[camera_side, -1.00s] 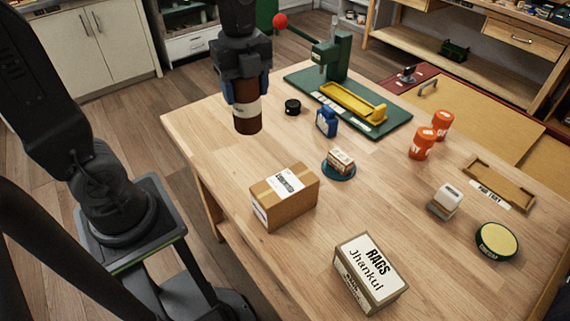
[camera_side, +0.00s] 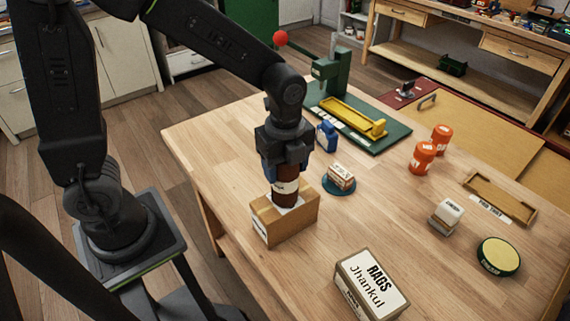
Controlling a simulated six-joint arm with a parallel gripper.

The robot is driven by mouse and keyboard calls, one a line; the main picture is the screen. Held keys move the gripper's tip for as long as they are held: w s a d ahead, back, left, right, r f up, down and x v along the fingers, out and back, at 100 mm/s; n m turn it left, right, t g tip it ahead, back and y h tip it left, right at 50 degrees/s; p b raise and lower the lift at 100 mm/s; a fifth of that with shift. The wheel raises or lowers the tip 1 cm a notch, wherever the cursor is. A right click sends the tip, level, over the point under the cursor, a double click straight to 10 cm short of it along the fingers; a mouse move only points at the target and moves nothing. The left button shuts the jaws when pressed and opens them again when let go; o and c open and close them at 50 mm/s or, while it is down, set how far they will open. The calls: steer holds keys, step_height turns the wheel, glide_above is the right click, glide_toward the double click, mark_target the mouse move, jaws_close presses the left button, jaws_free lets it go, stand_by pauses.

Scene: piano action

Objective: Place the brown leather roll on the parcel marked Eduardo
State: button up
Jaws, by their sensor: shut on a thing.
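The brown leather roll (camera_side: 286,198) stands upright with a pale label band around it. My gripper (camera_side: 285,170) is shut on its upper part. The roll's lower end is at the top of a brown cardboard parcel (camera_side: 290,227) near the table's left side. I cannot tell whether it rests on the parcel or hangs just above it. The parcel's white top label is mostly hidden behind the roll, and its name cannot be read. Another parcel (camera_side: 371,286) at the front reads "RAGS Jhankul".
A blue bottle (camera_side: 327,137) and a small block on a teal dish (camera_side: 340,181) stand close to the right of my gripper. Farther right are orange jars (camera_side: 422,157), a wooden tray (camera_side: 499,197) and a round tin (camera_side: 498,256). A green press (camera_side: 335,75) stands behind.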

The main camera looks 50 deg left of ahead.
steer(key=o, duration=1)
steer(key=shift+f, duration=0.15)
steer(key=shift+c, duration=0.2)
step_height(320, 180, up, 12)
steer(key=shift+r, duration=0.1)
steer(key=s+a+n+t, duration=0.5)
steer(key=s+n, duration=0.6)
steer(key=n, duration=0.8)
steer(key=shift+a+r+n+t, duration=0.3)
steer(key=shift+a+n, duration=0.1)
steer(key=shift+a, duration=0.15)
